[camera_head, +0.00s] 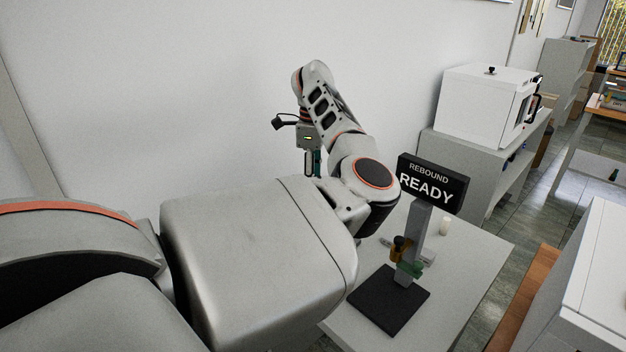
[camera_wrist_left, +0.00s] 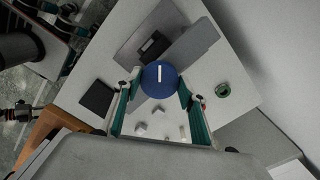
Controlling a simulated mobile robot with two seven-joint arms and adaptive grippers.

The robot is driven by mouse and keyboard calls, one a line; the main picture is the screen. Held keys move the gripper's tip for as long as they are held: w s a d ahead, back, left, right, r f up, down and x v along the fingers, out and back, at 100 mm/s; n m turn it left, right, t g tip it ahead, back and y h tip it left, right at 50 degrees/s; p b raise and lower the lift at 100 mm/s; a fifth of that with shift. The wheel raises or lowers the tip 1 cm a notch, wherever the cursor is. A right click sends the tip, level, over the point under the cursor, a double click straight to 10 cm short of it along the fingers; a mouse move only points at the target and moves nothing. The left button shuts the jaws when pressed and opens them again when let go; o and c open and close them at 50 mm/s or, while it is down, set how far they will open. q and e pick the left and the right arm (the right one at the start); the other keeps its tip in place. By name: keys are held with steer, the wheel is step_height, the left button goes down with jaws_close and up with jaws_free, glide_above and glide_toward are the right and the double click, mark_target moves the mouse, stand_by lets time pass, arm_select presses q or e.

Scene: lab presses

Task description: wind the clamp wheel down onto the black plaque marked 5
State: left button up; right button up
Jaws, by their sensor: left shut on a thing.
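The clamp wheel (camera_wrist_left: 160,80) is a blue disc with a white mark, seen from above in the left wrist view. My left gripper (camera_wrist_left: 159,87) is shut on it, one green finger on each side of the rim. Behind the wheel is a grey clamp body (camera_wrist_left: 192,45). A dark block (camera_wrist_left: 152,46) lies by it, and a black square plate (camera_wrist_left: 97,97) lies on the table to the left. I cannot read a 5 on either. In the head view my arm hides the clamp, and my left gripper (camera_head: 312,162) shows only partly.
A stand with a black "REBOUND READY" display (camera_head: 432,184) and dark base (camera_head: 388,302) stands on the grey table (camera_head: 468,262).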

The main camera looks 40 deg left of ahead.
arm_select(q)
steer(key=m, duration=0.4)
steer(key=shift+m, duration=0.3)
steer(key=m, duration=0.4)
steer(key=shift+w+m, duration=0.1)
steer(key=shift+m, duration=0.2)
steer(key=m, duration=0.4)
steer(key=shift+m, duration=2.1)
steer(key=o, duration=1.1)
steer(key=shift+o, duration=0.2)
step_height(320, 180, up, 12)
